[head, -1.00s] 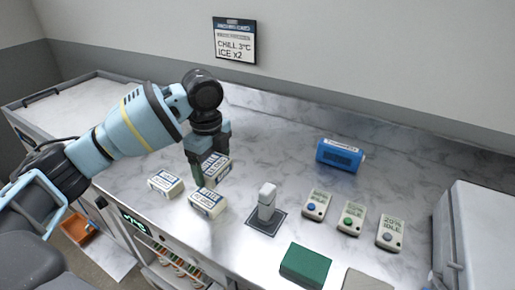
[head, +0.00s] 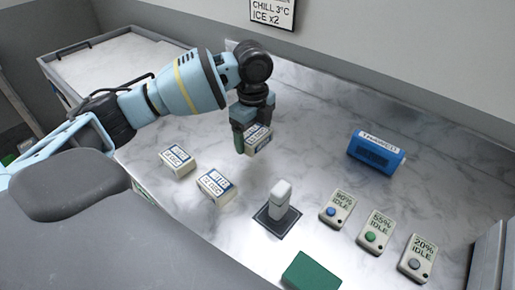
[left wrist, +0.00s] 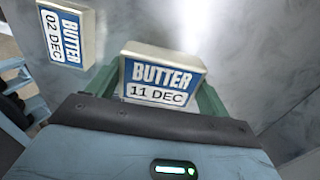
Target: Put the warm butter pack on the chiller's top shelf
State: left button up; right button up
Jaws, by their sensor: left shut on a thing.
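My left gripper (head: 252,138) is shut on a white and blue butter pack (head: 259,139). In the left wrist view the pack (left wrist: 160,77) reads "BUTTER 11 DEC" and sits between the green fingers. I cannot tell whether it is clear of the counter. Two more butter packs lie on the counter to its left, one farther left (head: 177,161) and one nearer me (head: 215,187). A pack reading "02 DEC" (left wrist: 66,34) shows in the left wrist view. No marking shows which pack is warm. The chiller and its top shelf are out of view now. My right gripper is not in view.
A white upright device (head: 281,194) stands on a dark square pad. Several button boxes (head: 338,208) stand to its right, with a blue case (head: 376,152) behind. A green block (head: 311,271) lies in front. The marble counter (head: 315,130) is clear behind the device.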

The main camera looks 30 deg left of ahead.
aim_at(254, 159)
pick_arm(q)
jog(key=shift+f, duration=2.9)
jog(key=shift+f, duration=0.2)
jog(key=o, duration=1.1)
jog(key=shift+r, duration=0.1)
notch_tip(254, 159, up, 12)
jog(key=shift+r+p, duration=0.1)
jog(key=shift+p, duration=0.2)
